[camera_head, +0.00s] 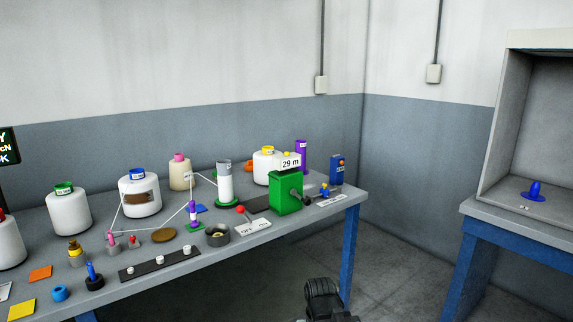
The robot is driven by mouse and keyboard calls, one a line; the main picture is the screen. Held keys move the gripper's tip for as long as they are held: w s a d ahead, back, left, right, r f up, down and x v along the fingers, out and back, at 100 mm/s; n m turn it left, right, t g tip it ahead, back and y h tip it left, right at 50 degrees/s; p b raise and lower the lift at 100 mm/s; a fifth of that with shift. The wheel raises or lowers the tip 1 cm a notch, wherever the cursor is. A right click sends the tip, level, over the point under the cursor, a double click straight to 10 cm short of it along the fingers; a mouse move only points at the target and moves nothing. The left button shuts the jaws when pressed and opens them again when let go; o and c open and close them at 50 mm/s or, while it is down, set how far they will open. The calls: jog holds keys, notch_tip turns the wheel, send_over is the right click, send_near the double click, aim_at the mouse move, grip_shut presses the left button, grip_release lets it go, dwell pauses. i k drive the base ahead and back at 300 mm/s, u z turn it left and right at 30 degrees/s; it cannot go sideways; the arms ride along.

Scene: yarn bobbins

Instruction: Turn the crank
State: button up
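The green box (286,196) stands near the right end of the grey table, with a small "29 m" sign on top. A dark crank (300,197) sticks out from its right face. The crank is small here, and its exact angle is hard to tell. My gripper (323,287) shows as a black shape at the bottom edge, below and in front of the table. It is apart from the crank. Its fingers are not clear enough to tell open from shut.
An on/off switch plate with a red-knobbed lever (241,209) stands left of the green box. A blue device (337,168) stands to its right. Several white bobbins (140,196) and small parts crowd the table (338,210). A grey booth (522,215) stands right, across open floor.

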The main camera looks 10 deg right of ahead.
aim_at(307, 202)
jog(key=u, duration=0.05)
jog(key=i, duration=1)
jog(key=z, duration=0.05)
